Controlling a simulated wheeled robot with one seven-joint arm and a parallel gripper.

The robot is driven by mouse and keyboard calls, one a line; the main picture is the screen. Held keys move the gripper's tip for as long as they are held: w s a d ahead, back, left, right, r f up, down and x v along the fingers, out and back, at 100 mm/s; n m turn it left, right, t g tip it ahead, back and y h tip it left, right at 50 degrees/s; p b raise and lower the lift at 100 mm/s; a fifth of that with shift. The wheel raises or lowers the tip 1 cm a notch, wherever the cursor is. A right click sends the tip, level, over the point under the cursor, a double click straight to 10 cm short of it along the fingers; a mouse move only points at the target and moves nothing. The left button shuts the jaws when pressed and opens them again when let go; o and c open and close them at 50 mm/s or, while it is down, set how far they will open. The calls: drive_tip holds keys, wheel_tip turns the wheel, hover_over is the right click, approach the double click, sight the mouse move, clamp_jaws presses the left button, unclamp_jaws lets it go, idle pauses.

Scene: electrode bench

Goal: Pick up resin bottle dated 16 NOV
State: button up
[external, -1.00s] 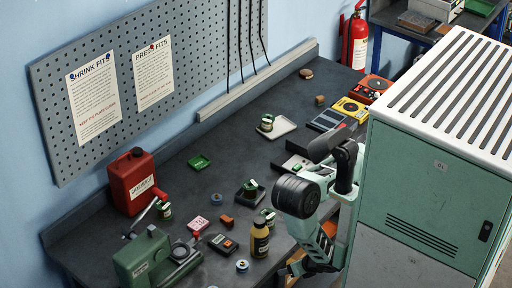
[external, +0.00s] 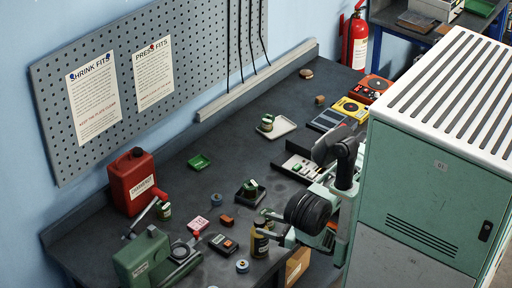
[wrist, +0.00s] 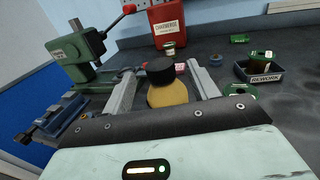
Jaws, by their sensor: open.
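A yellow bottle with a black cap (external: 260,244) stands upright near the bench front; in the wrist view its cap and yellow shoulder (wrist: 168,93) show between my fingers. My gripper (external: 268,223) is open, with one finger on each side of that bottle; contact cannot be told. Small green-labelled jars stand around: one just behind the bottle (external: 267,214), its green top right of my right finger (wrist: 241,91); one in the black REWORK tray (wrist: 262,58); one by the red can (wrist: 170,48); one on the white tray (external: 267,122). No date is legible.
A green press (external: 142,258) and red can (external: 131,182) stand at left. The REWORK tray's wall (wrist: 262,77) is to the right.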

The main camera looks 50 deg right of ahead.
sight(255, 220)
drive_tip(key=p+x, duration=0.2)
drive_tip(key=x, duration=0.2)
drive_tip(key=shift+w+r, duration=0.1)
drive_tip(key=shift+w, duration=0.2)
drive_tip(key=shift+w+a, duration=0.15)
drive_tip(key=shift+w, duration=0.25)
clamp_jaws()
